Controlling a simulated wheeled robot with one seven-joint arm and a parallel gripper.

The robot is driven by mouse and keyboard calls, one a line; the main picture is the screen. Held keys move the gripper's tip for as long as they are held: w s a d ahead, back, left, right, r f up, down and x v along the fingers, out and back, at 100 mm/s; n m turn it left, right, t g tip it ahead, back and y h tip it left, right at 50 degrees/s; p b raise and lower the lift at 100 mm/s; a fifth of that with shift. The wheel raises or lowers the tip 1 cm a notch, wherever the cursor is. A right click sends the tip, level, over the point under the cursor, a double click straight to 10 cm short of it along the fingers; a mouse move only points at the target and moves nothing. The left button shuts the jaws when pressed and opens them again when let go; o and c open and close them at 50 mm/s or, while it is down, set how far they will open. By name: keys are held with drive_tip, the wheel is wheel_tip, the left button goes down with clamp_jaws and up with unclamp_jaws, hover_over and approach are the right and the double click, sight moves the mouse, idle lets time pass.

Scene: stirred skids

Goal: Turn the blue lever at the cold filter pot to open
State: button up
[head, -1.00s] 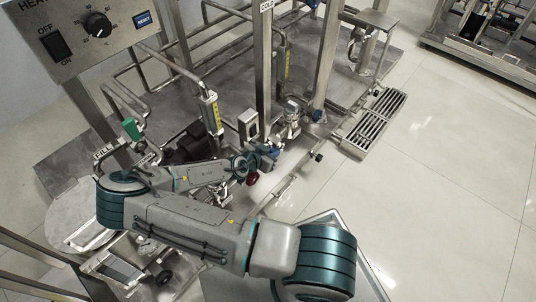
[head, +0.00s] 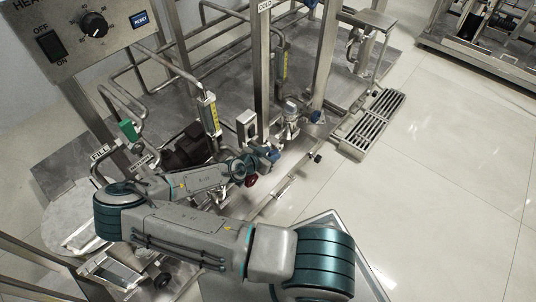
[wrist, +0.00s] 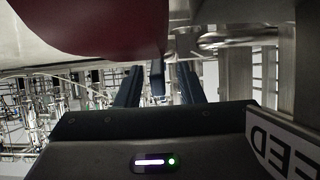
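In the head view my gripper (head: 268,157) is at the far end of my arm, low among the pipework below the COLD sign (head: 265,6). A small blue handle (head: 316,116) shows to its upper right, beside a steel fitting (head: 291,112); I cannot tell for sure that it is the task's lever. In the wrist view my gripper (wrist: 158,88) has its two dark blue fingers apart. A small dark bluish piece (wrist: 157,79) shows between them, apparently without contact on either side. Its far end and joint are hidden.
A dark red knob (head: 251,181) is close below my gripper; a large dark red shape (wrist: 95,25) fills the wrist view's upper left. Steel posts and a sight gauge (head: 212,115) stand nearby.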

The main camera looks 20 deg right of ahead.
drive_tip(key=p+v, duration=0.4)
drive_tip(key=v, duration=0.9)
drive_tip(key=shift+s+a+r, duration=0.1)
drive_tip(key=shift+a+r, duration=0.1)
drive_tip(key=shift+a, duration=0.15)
